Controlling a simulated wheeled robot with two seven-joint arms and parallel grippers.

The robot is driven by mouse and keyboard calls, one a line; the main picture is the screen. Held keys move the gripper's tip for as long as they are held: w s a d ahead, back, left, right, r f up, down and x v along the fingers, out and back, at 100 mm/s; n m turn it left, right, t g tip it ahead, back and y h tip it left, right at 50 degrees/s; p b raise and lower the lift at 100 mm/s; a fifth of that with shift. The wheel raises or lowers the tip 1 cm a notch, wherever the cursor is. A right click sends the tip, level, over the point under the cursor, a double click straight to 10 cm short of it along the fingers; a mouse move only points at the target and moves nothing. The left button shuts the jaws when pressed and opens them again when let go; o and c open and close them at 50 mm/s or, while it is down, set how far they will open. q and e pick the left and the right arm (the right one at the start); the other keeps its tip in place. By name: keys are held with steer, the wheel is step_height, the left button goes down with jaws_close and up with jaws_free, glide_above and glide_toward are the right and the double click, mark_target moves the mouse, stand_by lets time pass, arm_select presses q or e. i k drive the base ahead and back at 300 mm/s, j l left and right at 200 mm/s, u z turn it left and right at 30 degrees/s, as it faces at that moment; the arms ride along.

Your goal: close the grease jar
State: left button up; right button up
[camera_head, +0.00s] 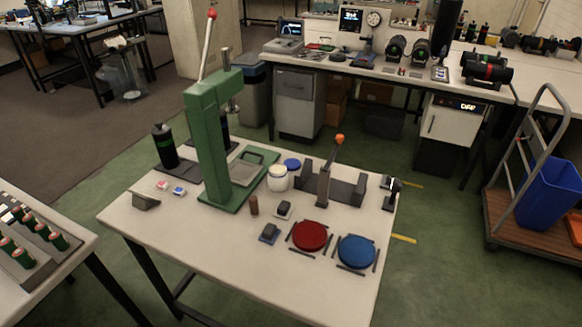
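A small white jar (277,182) stands upright near the middle of the table, just right of the green press. Its top shows a cream-yellow surface, which looks like the grease in an open mouth. A flat blue disc (292,164), which looks like the jar's lid, lies on the table behind and to the right of the jar, apart from it. Neither of my grippers is in view.
The tall green press (208,140) with its red-knobbed lever stands left of the jar. A dark clamp fixture (325,188) with an orange knob is right of it. Red (309,236) and blue (356,251) round pads lie in front. The table's front left (190,245) is clear.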

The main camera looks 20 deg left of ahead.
mark_target(278, 176)
steer(key=l+u, duration=0.35)
steer(key=k+l+u, duration=0.1)
steer(key=l+u, duration=0.3)
steer(key=k+l+u, duration=0.15)
steer(key=l+u, duration=0.2)
steer(key=l, duration=0.15)
